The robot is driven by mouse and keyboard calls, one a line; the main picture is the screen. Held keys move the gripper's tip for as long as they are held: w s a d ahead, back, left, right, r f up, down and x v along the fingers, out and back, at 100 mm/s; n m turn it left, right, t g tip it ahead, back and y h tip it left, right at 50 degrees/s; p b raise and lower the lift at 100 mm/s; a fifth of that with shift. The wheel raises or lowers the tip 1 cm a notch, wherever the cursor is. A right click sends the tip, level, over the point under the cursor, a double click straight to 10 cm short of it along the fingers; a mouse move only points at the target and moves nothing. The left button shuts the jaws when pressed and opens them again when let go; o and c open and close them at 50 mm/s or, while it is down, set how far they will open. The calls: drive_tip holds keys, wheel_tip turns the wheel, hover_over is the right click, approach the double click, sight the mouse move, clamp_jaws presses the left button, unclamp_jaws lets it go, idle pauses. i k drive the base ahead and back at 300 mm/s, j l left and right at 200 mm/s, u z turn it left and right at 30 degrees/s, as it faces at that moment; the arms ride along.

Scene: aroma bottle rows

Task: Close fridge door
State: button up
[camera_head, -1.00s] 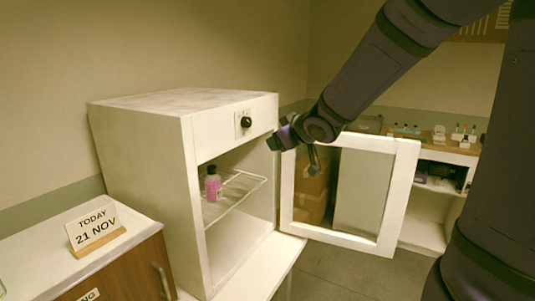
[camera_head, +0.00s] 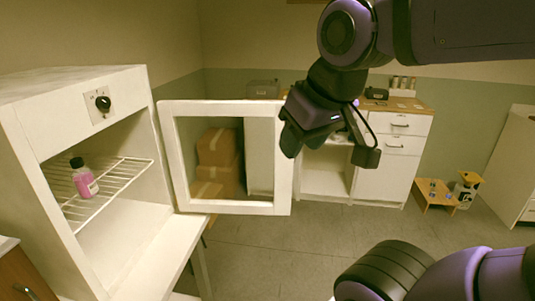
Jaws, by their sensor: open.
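The white fridge (camera_head: 135,96) stands at the left with its door swung open. The fridge door (camera_head: 236,208), a white frame around a clear pane, reaches out to the right from the fridge's front right edge. A pink bottle (camera_head: 84,180) with a dark cap stands on the wire shelf inside. My gripper (camera_head: 330,150) is at the door's free right edge, and in the picture it overlaps the upper corner there. Its fingers are apart with nothing seen between them. I cannot tell whether it touches the door.
Boxes (camera_head: 215,160) show through the pane. A white cabinet (camera_head: 400,150) with a wooden top stands behind, with a small wooden stand (camera_head: 435,193) on the floor. Another white cabinet (camera_head: 513,165) is at the far right. The floor (camera_head: 300,245) before the door is clear.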

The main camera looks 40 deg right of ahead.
sight(168, 110)
drive_tip(key=l+z, duration=0.35)
drive_tip(key=i+l+z, duration=0.15)
drive_tip(key=l+z, duration=0.15)
drive_tip(key=i+l+z, duration=0.1)
drive_tip(key=l+z, duration=0.25)
drive_tip(key=i+l+z, duration=0.95)
drive_tip(key=i+u, duration=0.4)
drive_tip(key=i+l+u, duration=0.35)
drive_tip(key=i+j+u, duration=0.1)
drive_tip(key=u, duration=0.4)
drive_tip(key=i+u, duration=0.35)
drive_tip(key=u, duration=0.15)
drive_tip(key=i+l+u, duration=0.15)
drive_tip(key=u, duration=0.35)
drive_tip(key=i+l+u, duration=0.2)
drive_tip(key=u, duration=0.3)
drive_tip(key=i+l+u, duration=0.15)
drive_tip(key=u, duration=0.3)
drive_tip(key=i+l+u, duration=0.2)
drive_tip(key=u, duration=0.3)
drive_tip(key=i+l+u, duration=0.2)
drive_tip(key=u, duration=0.25)
drive_tip(key=i+l+u, duration=0.1)
drive_tip(key=l+u, duration=0.35)
drive_tip(key=i+l+u, duration=0.1)
drive_tip(key=l+u, duration=0.3)
drive_tip(key=l, duration=0.2)
drive_tip(key=k+u, duration=0.25)
drive_tip(key=k, duration=0.35)
